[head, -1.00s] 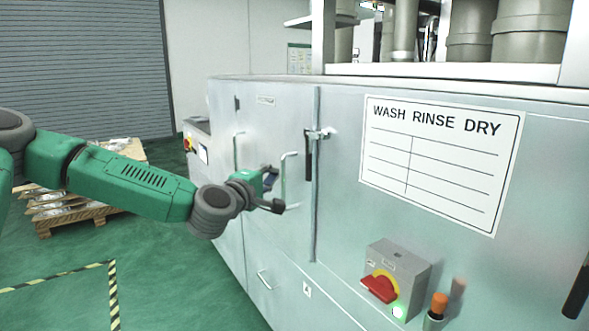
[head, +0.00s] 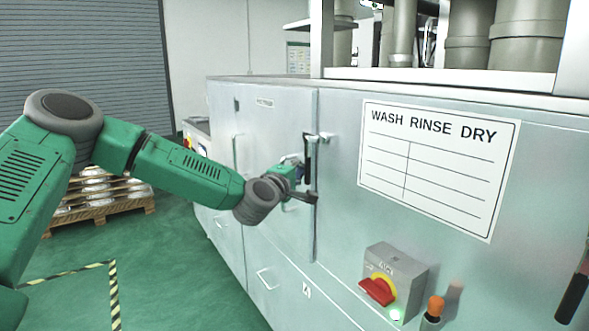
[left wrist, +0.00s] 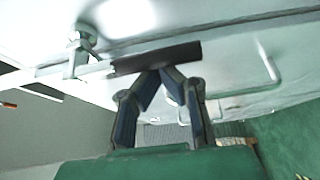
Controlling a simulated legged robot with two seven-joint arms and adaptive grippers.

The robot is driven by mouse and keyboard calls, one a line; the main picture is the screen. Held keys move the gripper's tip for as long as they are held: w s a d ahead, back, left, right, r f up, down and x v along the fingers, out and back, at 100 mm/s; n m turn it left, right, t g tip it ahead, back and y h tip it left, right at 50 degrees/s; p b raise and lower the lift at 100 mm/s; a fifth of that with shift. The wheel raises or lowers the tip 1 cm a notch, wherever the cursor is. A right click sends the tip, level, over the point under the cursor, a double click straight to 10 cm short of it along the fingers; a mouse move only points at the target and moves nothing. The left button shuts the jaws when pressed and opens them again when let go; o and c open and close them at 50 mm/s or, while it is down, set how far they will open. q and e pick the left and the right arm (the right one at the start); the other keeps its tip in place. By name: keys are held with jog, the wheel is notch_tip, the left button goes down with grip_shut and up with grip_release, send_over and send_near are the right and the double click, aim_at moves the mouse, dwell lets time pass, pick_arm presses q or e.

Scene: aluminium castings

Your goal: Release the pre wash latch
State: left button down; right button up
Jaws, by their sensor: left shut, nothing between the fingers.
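The latch has a metal bracket (head: 322,137) and a black handle (head: 308,147) hanging down at the door's right edge, left of the WASH RINSE DRY sign. In the left wrist view the black handle (left wrist: 180,54) lies across the fingertips, with the metal bracket (left wrist: 84,44) to its left. My left gripper (head: 303,172) is at the lower part of the handle. In the left wrist view its two fingers (left wrist: 160,70) meet at the tips, shut and empty, right by the handle. I cannot tell whether they touch it. My right gripper is not in view.
The metal door (head: 270,125) has a bar handle, also visible in the left wrist view (left wrist: 268,64). A switch box (head: 400,275) with a red knob and an orange-topped button (head: 436,306) protrude lower right. Another black handle (head: 572,298) is at the right edge. A loaded pallet (head: 100,205) stands behind left.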

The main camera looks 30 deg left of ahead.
pick_arm(q)
jog(key=shift+a+f, duration=0.15)
jog(key=shift+a, duration=0.2)
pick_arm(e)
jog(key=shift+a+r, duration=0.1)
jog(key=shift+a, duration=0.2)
